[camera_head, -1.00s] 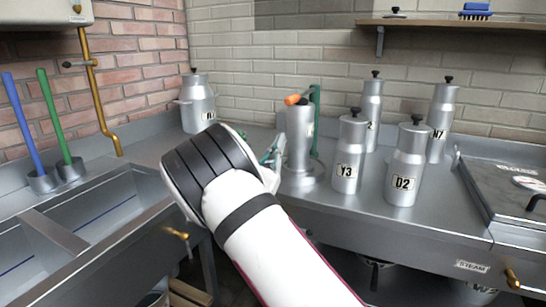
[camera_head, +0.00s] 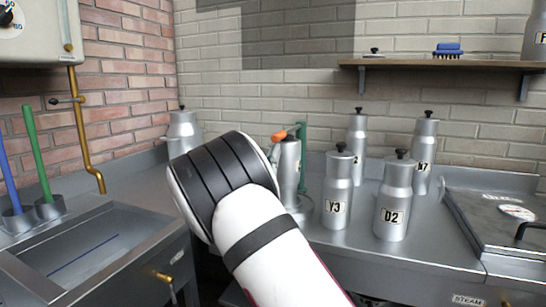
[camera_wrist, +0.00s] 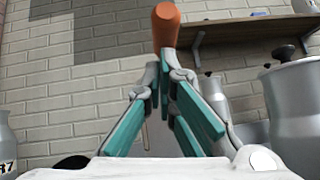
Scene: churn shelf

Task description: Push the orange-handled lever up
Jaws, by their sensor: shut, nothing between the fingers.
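The lever's orange handle (camera_head: 279,136) sticks out to the left at the top of a grey metal cylinder (camera_head: 290,165) with a green upright (camera_head: 302,150). In the wrist view the orange handle (camera_wrist: 166,28) stands just beyond and above the fingertips of my gripper (camera_wrist: 163,68). The teal-padded fingers converge and are shut with nothing between them. I cannot tell whether the tips touch the handle. In the head view my arm hides most of the gripper and part of the cylinder.
Several lidded metal churns stand right of the lever, including Y3 (camera_head: 337,190) and D2 (camera_head: 394,200). Another churn (camera_head: 183,130) is behind my arm at left. A sink (camera_head: 95,250) lies at left, a wall shelf (camera_head: 440,65) above right.

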